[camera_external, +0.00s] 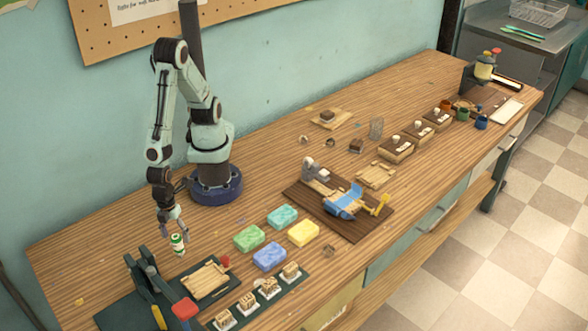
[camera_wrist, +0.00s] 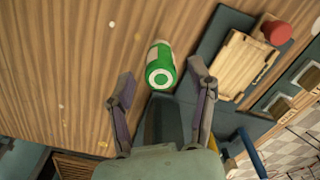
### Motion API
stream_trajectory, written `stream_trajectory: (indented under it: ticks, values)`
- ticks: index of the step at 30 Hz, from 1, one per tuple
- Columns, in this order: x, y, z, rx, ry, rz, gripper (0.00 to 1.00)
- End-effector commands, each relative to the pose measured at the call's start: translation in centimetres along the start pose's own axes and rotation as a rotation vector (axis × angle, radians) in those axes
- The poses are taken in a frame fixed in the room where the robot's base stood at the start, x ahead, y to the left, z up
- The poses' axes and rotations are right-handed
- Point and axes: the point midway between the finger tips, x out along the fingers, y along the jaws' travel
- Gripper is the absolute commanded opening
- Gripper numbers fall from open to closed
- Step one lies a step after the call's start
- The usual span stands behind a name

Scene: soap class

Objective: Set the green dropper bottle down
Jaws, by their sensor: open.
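The green dropper bottle (camera_external: 177,244) is small, with green and white bands, and appears upright beneath my gripper (camera_external: 172,228) in the external view. In the wrist view the bottle (camera_wrist: 160,66) shows its green and white end between and slightly beyond the fingertips of my gripper (camera_wrist: 160,74). The two fingers are spread apart, with a visible gap on each side of the bottle. The bottle's base and its contact with the wooden table (camera_external: 110,240) are hard to make out.
A dark mat with a wooden board (camera_external: 207,281), a red-topped object (camera_external: 185,308) and a dark stand (camera_external: 146,285) lies close by. Coloured soap bars, including a green one (camera_external: 249,237), lie to the right. Bare wood is free left of the bottle.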

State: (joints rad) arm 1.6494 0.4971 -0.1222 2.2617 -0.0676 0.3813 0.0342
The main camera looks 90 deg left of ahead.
Motion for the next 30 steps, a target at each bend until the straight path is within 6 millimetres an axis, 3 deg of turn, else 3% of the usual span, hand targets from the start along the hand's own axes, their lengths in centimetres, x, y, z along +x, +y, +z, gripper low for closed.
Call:
stream_trajectory:
  ticks: [6,12,23,26,29,30]
  values:
    - [-5.3,0.0,-0.1,-0.001,0.007,-0.001,0.56]
    - [-8.4,0.0,-0.1,0.000,0.003,-0.001,0.56]
    - [-9.3,-0.2,0.1,-0.007,0.000,-0.001,0.56]
    - [-9.9,-2.5,0.8,-0.085,-0.001,-0.011,0.56]
    - [-11.4,-7.5,3.4,-0.278,-0.004,-0.033,0.56]
    - [-12.2,-9.9,5.2,-0.385,-0.008,-0.043,0.56]
